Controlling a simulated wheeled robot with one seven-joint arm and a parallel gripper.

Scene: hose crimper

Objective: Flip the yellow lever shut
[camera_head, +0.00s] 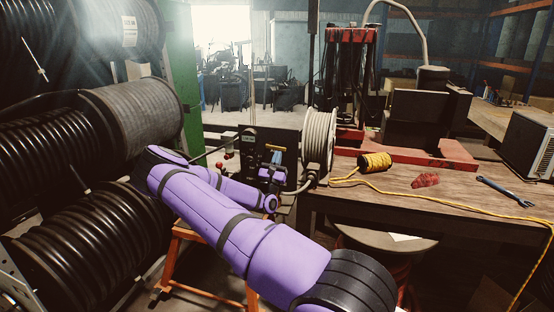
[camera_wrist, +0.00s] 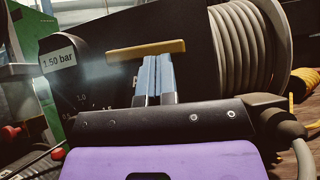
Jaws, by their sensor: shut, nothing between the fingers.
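The yellow lever (camera_wrist: 146,49) lies roughly level across the front of a dark panel in the wrist view. In the head view it is a small yellow bar (camera_head: 274,147) on the dark crimper box (camera_head: 253,140). My gripper (camera_wrist: 157,58) has its two blue-grey fingers side by side and shut, with nothing between them. The fingertips are just under the lever's middle to right part in the wrist view. I cannot tell whether they touch it. In the head view, my gripper (camera_head: 277,157) is small and partly hidden by my arm.
A gauge with a "1.50 bar" label (camera_wrist: 58,61) sits left of the lever. A coiled grey hose (camera_wrist: 247,45) is close on the right. A wooden bench (camera_head: 400,190) at the right holds yellow rope (camera_head: 375,162), a red rag (camera_head: 425,180) and a wrench (camera_head: 503,191). Large black hose reels crowd the left.

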